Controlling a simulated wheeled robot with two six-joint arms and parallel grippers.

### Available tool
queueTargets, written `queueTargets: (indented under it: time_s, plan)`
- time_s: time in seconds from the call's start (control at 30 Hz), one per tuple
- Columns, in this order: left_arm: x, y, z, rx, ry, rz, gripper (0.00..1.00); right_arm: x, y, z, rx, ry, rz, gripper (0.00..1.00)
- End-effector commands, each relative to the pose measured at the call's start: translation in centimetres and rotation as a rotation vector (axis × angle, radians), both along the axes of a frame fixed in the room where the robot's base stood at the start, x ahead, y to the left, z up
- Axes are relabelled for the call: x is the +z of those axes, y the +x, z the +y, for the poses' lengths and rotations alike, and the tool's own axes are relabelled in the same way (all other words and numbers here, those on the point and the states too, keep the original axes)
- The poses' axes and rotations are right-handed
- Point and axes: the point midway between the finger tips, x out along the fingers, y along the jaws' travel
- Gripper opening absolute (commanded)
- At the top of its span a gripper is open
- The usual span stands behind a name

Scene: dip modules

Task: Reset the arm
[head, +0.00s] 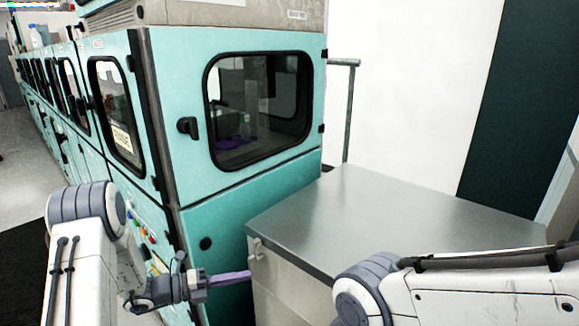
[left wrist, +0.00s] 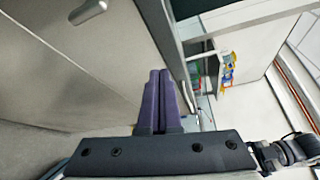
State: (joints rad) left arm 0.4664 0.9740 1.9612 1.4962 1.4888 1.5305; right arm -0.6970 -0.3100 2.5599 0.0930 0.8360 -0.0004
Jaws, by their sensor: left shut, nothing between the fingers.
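My left gripper (head: 246,274) shows low in the head view, beside the teal machine and at the left side of the grey metal-topped cabinet. Its purple fingers point right, and in the left wrist view they lie together (left wrist: 160,76), shut with nothing between them. Whether the fingertips touch the cabinet, I cannot tell. My right arm (head: 470,285) reaches across the lower right of the head view, in front of the cabinet top. My right gripper is out of view.
The teal machine (head: 235,180) has a closed windowed door with a black handle (head: 188,127). The cabinet top (head: 370,215) is bare. A grey post (head: 347,115) stands behind it. Floor (head: 25,180) is clear at the left. Colored buttons (head: 140,226) sit near my left arm.

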Motion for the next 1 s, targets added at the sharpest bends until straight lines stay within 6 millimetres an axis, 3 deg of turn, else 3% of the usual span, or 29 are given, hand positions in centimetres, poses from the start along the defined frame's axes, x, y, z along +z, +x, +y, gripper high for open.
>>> queueTargets:
  time_s: [0.03, 0.13, 0.2, 0.3, 0.4, 0.5, 0.67, 0.7, 0.83, 1.0]
  plan:
    - [1.4, -1.3, -2.9, -0.118, 0.073, -0.077, 0.00, 0.0, 0.0, 0.0, 0.000, 0.000, 0.000, 0.82]
    - [3.5, -5.9, -8.4, -0.417, 0.243, -0.299, 0.00, 0.0, 0.0, 0.0, 0.000, 0.000, 0.000, 0.82]
    - [4.7, -10.0, -11.5, -0.656, 0.352, -0.495, 0.00, 0.0, 0.0, 0.0, 0.000, 0.000, 0.000, 0.82]
    - [5.8, -15.8, -13.9, -0.994, 0.463, -0.806, 0.00, 0.0, 0.0, 0.0, 0.000, 0.000, 0.000, 0.82]
    - [6.5, -21.0, -14.6, -1.330, 0.521, -1.149, 0.00, 0.0, 0.0, 0.0, 0.000, 0.000, 0.000, 0.82]
    - [7.0, -25.1, -14.0, -1.659, 0.521, -1.522, 0.00, 0.0, 0.0, 0.0, 0.000, 0.000, 0.000, 0.82]
    - [7.7, -28.6, -12.0, -2.121, 0.394, -2.117, 0.00, 0.0, 0.0, 0.0, 0.000, 0.000, 0.000, 0.82]
    - [7.9, -28.9, -11.6, 2.170, -0.340, 2.206, 0.00, 0.0, 0.0, 0.0, 0.000, 0.000, 0.000, 0.82]
    - [8.5, -29.4, -10.8, 1.885, -0.148, 1.998, 0.00, 0.0, 0.0, 0.0, 0.000, 0.000, 0.000, 0.82]
    - [8.8, -29.5, -10.6, 1.742, -0.057, 1.882, 0.00, 0.0, 0.0, 0.0, 0.000, 0.000, 0.000, 0.82]
